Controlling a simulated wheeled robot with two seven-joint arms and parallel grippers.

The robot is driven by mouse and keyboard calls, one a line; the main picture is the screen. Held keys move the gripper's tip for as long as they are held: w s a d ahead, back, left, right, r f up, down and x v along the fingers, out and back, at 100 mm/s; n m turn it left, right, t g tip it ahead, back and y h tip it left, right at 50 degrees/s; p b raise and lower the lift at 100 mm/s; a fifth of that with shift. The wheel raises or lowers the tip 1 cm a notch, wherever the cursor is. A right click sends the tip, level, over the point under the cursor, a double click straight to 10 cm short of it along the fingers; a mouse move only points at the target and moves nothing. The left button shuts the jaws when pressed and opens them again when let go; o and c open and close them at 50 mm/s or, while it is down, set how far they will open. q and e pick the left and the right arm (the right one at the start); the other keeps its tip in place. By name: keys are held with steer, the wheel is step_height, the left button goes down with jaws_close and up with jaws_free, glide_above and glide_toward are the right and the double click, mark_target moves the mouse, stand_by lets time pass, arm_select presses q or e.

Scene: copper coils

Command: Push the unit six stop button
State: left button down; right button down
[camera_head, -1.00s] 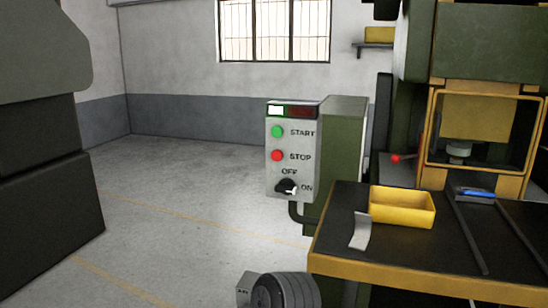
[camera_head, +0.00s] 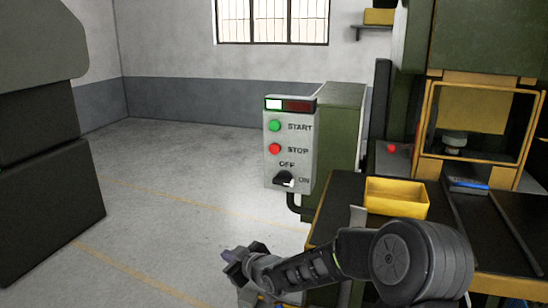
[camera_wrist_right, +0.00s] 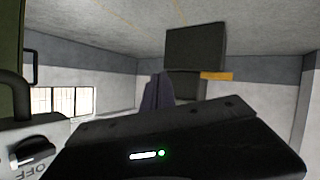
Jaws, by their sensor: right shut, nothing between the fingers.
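The control box (camera_head: 289,150) has a grey front panel on a green cabinet. Its red STOP button (camera_head: 275,148) sits below the green START button (camera_head: 275,126) and above a black OFF/ON knob (camera_head: 284,178). No unit number is readable. My right gripper (camera_head: 232,257) is in the head view, lower and left of the panel, apart from the button; its jaws are shut and empty. In the right wrist view, the black knob (camera_wrist_right: 33,150) shows at the left edge, and the STOP button is out of view. My left gripper is not in view.
A dark bench with a yellow bin (camera_head: 397,199) stands right of the box, before a green press with a yellow frame (camera_head: 427,130). A dark machine (camera_head: 45,200) stands at the far left. The floor (camera_head: 190,170) between is clear.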

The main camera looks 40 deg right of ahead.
mark_target(273, 154)
steer(key=d+r+n+t+h, duration=0.1)
steer(key=d+r, duration=0.4)
steer(key=r, duration=0.7)
steer(key=s+d+r+n+t+h+p, duration=0.1)
steer(key=d+r, duration=0.4)
steer(key=r, duration=0.6)
steer(key=shift+s+r+n+t+h, duration=0.35)
steer(key=shift+n+t+h, duration=0.25)
steer(key=shift+n+t, duration=0.4)
steer(key=shift+w+d+r+p, duration=0.1)
steer(key=shift+w+d+p, duration=0.1)
steer(key=shift+p, duration=0.15)
steer(key=shift+w+d+p, duration=0.8)
steer(key=shift+d+p, duration=0.2)
steer(key=shift+d, duration=0.2)
steer(key=shift+w+d+p, duration=0.8)
steer(key=shift+d+p, duration=0.2)
steer(key=shift+d, duration=0.15)
steer(key=shift+w+d+p, duration=0.8)
steer(key=shift+d+p, duration=0.2)
steer(key=shift+d, duration=0.2)
steer(key=shift+w+d, duration=0.25)
steer(key=shift+d, duration=0.05)
